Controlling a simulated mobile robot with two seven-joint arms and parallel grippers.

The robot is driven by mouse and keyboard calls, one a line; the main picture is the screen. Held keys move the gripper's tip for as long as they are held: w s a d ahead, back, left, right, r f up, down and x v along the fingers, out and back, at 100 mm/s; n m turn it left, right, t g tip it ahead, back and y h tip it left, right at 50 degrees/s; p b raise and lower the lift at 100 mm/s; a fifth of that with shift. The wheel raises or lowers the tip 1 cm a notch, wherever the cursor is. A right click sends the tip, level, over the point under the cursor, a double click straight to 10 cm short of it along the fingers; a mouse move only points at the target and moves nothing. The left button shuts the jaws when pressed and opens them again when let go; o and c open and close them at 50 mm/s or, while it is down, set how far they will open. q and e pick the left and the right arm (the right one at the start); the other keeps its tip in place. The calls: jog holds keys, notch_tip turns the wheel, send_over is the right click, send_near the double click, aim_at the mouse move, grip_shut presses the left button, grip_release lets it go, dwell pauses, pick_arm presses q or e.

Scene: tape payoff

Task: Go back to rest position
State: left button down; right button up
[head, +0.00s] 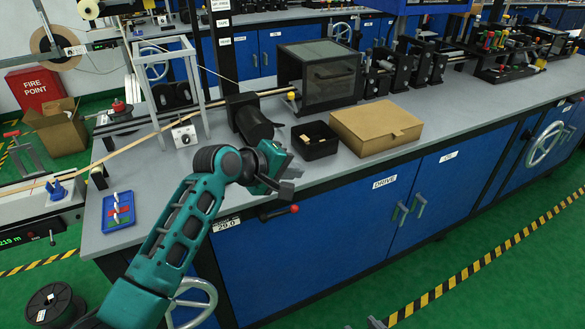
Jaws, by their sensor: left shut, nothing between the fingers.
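My left gripper (287,187) is in the head view near the front edge of the grey bench (355,178). Its arm reaches up from the lower left. The fingers are shut and nothing shows between them. The gripper looks to be in front of a black cylinder and to the left of a black open bin, apart from the bin. My right gripper is not in view.
The black bin (316,151) holds small pale pieces, beside a cardboard box (377,127). A blue tray (118,212) lies at the bench's left end. A red-knobbed lever (294,209) sticks out below the gripper. The green floor (480,285) at lower right is largely clear.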

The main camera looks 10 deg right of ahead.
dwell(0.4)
pick_arm(q)
jog(key=s+a+f+m+t+y, duration=0.1)
jog(key=s+a+f+y, duration=0.1)
jog(key=s+a+f, duration=0.5)
jog(key=s+a+f+m+t+y, duration=0.1)
jog(key=s+a+f+t, duration=0.15)
jog(key=a+f, duration=0.4)
jog(key=s+a+f+m+y, duration=0.2)
jog(key=s+a, duration=0.3)
jog(key=s, duration=0.3)
jog(key=s+a+f+m+y, duration=0.2)
jog(key=s+a, duration=0.4)
jog(key=s, duration=0.3)
notch_tip(320, 180, down, 2)
jog(key=shift+a+f+m, duration=0.1)
jog(key=shift+a+m, duration=0.15)
jog(key=shift+m, duration=0.65)
jog(key=shift+d+t, duration=0.1)
jog(key=shift+t, duration=0.15)
